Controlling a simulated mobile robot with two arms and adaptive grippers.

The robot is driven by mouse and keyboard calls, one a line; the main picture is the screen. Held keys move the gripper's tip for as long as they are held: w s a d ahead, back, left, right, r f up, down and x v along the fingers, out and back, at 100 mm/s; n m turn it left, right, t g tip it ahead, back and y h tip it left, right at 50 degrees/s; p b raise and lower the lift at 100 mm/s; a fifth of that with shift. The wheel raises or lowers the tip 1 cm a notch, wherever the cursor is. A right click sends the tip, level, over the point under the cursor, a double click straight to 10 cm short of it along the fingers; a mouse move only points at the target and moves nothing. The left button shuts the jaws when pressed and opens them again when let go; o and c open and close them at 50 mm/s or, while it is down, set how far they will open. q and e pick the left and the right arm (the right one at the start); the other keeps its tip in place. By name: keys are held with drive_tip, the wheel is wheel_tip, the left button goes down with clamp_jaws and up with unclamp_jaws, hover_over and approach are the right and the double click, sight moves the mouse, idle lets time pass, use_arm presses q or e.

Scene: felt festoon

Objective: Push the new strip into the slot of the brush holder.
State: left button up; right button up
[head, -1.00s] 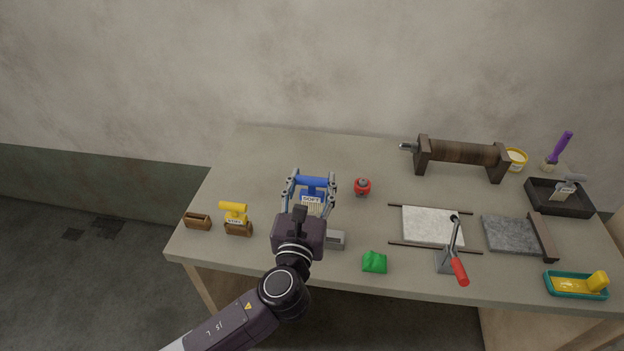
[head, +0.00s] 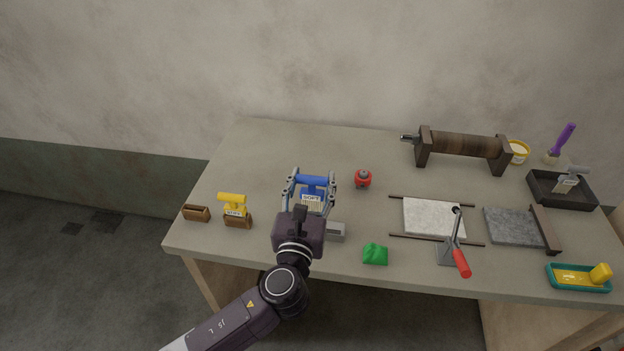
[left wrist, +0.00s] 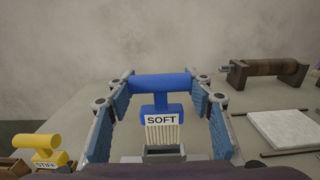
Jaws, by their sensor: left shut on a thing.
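My left gripper (head: 312,184) is shut on the blue SOFT strip (left wrist: 161,105), with its fingers at the two ends of the blue handle. The strip is upright, its label and pale bristles facing the left wrist camera. A grey holder (left wrist: 151,154) with a dark slot shows at the lower edge of the bristles in the left wrist view. I cannot tell whether the bristles are inside the slot. My right gripper is not in view.
A yellow STIFF strip (head: 234,204) stands in a brown block (head: 238,221) on the left, beside another slotted brown block (head: 196,213). A green block (head: 375,254), a red object (head: 363,179) and a red-handled lever (head: 461,262) stand to the right. The back left table is clear.

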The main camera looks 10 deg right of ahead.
sight(312, 199)
use_arm(q)
drive_tip(key=shift+p, duration=0.45)
idle(0.8)
drive_tip(key=shift+f, duration=0.15)
drive_tip(key=shift+f+b, duration=2.15)
drive_tip(key=shift+f, duration=0.45)
drive_tip(key=o, duration=1.1)
drive_tip(key=shift+o, duration=0.2)
drive_tip(key=shift+s, duration=0.1)
drive_tip(key=v, duration=1.1)
drive_tip(key=shift+s+a, duration=0.15)
drive_tip(key=shift+s, duration=0.25)
